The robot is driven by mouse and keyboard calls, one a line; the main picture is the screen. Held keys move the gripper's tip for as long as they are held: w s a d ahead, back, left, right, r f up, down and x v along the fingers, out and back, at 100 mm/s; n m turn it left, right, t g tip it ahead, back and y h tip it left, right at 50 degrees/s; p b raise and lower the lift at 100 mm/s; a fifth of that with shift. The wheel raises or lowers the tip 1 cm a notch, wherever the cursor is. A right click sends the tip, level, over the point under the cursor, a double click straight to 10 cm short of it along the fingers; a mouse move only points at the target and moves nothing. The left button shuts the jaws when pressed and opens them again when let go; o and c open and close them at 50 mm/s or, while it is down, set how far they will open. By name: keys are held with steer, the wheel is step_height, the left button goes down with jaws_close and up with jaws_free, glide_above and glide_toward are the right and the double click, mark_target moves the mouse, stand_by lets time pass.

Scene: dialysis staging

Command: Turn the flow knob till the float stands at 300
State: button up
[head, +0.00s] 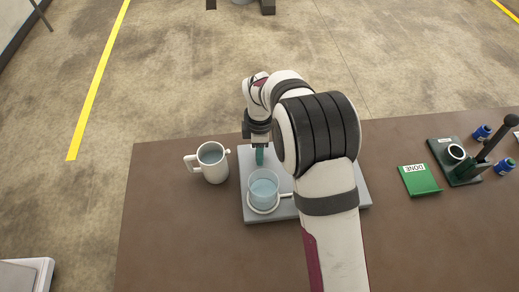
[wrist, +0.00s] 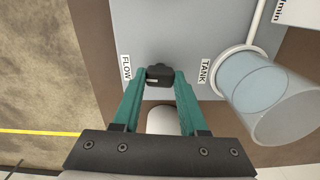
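The black flow knob (wrist: 160,75) sits beside the FLOW label in the wrist view. My gripper (wrist: 160,78) has its green fingertips on either side of the knob, with no clear gap visible. In the head view my gripper (head: 260,156) points down at the left part of the grey board (head: 252,213). The clear tank (head: 263,188) with pale blue liquid stands on the board, nearer than the gripper. It also shows in the wrist view (wrist: 270,95), beside the TANK label. The float and its scale are not visible; only a label ending in "min" shows at the wrist view's corner.
A white mug (head: 213,162) stands just left of the board. To the right are a green DONE piece (head: 419,180), a dark green lever device (head: 465,172) and blue-capped vials (head: 481,133). The table's front left (head: 175,235) is clear.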

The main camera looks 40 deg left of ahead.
jaws_close()
steer(key=m, duration=0.3)
steer(key=o, duration=0.7)
jaws_free()
step_height(320, 180, up, 16)
steer(key=shift+f, duration=0.1)
